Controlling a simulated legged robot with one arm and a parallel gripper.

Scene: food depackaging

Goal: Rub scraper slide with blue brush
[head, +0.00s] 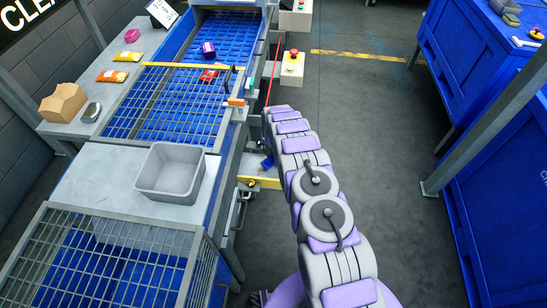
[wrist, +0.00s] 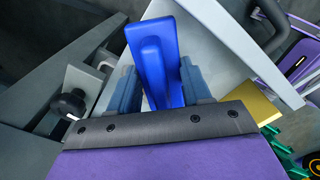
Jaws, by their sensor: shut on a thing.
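In the wrist view my gripper (wrist: 158,88) is shut on a blue brush (wrist: 157,50). Its blue-grey fingers stand on both sides of the brush's handle. The brush points away from my wrist, over or against a pale grey metal surface (wrist: 215,50); I cannot tell whether it touches. I cannot tell for sure which part is the scraper slide; this pale surface may belong to it. The bristles are hidden. In the head view my arm reaches to the conveyor's right side and hides most of my gripper; a small blue piece (head: 267,163) shows there.
A blue conveyor (head: 180,115) under a yellow-edged grid carries a purple packet (head: 208,49) and a red packet (head: 209,75). A grey bin (head: 170,172) stands beside a mesh cage (head: 110,255). A yellow bar (head: 262,183) juts out low near my arm. Floor to the right is clear.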

